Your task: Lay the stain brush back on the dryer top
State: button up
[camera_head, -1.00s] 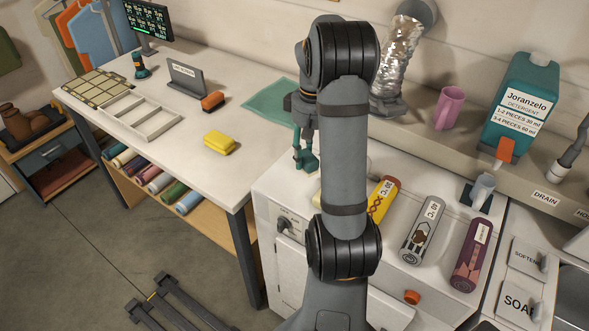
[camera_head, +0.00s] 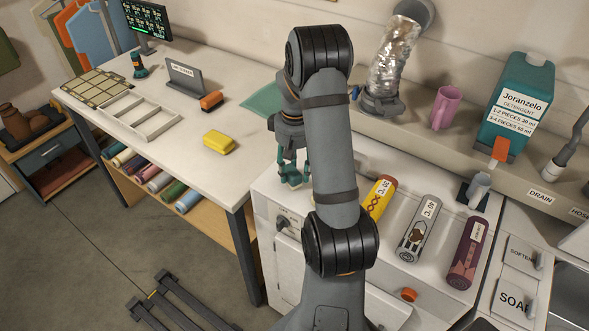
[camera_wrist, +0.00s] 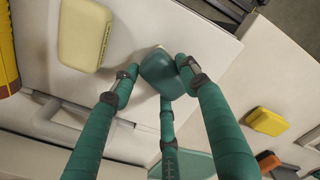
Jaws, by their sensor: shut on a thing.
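In the wrist view, the stain brush (camera_wrist: 163,72), a teal block with a pale edge, sits between the teal fingers of my gripper (camera_wrist: 157,82). The gripper is shut on it. The dryer top (camera_wrist: 130,25) is a white surface beneath; whether the brush touches it I cannot tell. In the head view my gripper (camera_head: 293,174) points down over the left part of the dryer top (camera_head: 392,225), close to its front left edge. My arm hides the part of the dryer top just right of it.
A pale cream block (camera_wrist: 85,35) lies on the dryer top near the brush. A yellow sponge (camera_head: 219,141) is on the left table (camera_head: 180,90).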

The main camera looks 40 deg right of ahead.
aim_at(295, 169)
jog(key=o, duration=1)
jog(key=shift+f, duration=0.1)
jog(key=shift+o, duration=0.2)
notch_tip(295, 169, up, 12)
jog(key=shift+r, duration=0.2)
